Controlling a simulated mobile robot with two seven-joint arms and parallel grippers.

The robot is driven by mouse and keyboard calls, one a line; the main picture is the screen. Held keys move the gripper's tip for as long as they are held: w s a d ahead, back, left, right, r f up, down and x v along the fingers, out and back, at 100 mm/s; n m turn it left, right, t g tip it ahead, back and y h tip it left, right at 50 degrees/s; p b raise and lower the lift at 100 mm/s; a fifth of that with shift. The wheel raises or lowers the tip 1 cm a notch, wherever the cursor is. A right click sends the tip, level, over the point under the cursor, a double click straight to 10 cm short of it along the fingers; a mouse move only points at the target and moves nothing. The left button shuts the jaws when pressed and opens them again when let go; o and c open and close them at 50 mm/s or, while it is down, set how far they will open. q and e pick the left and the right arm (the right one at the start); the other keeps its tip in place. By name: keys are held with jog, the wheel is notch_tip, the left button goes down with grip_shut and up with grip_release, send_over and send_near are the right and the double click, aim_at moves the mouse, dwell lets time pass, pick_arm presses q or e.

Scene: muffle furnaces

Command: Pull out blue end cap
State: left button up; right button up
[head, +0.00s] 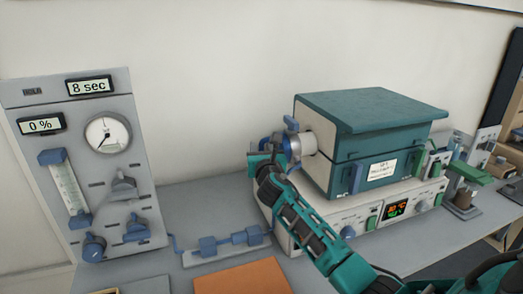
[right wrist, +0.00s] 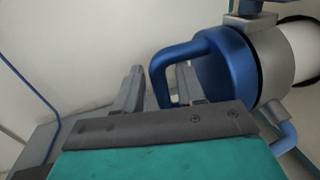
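The blue end cap (head: 283,148) sits on the grey collar (head: 304,145) at the left side of the green-and-white furnace (head: 370,140). In the right wrist view the blue end cap (right wrist: 222,68) fills the upper right, with its looped blue handle (right wrist: 160,78) reaching left. My right gripper (head: 262,165) is at the handle. In the right wrist view my right gripper (right wrist: 158,88) has its fingers apart, one on each side of the handle's outer bar, and looks open. Part of the handle is hidden behind the gripper body. My left gripper is not in view.
A grey gas panel (head: 88,165) with a gauge stands at the left. Blue tubing fittings (head: 225,242) and an orange mat (head: 243,277) lie on the bench before the furnace. A control base (head: 385,212) is under the furnace. Green-topped equipment (head: 468,180) stands at right.

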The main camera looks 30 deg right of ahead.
jog(key=shift+c, duration=0.3)
grip_shut()
dwell(0.4)
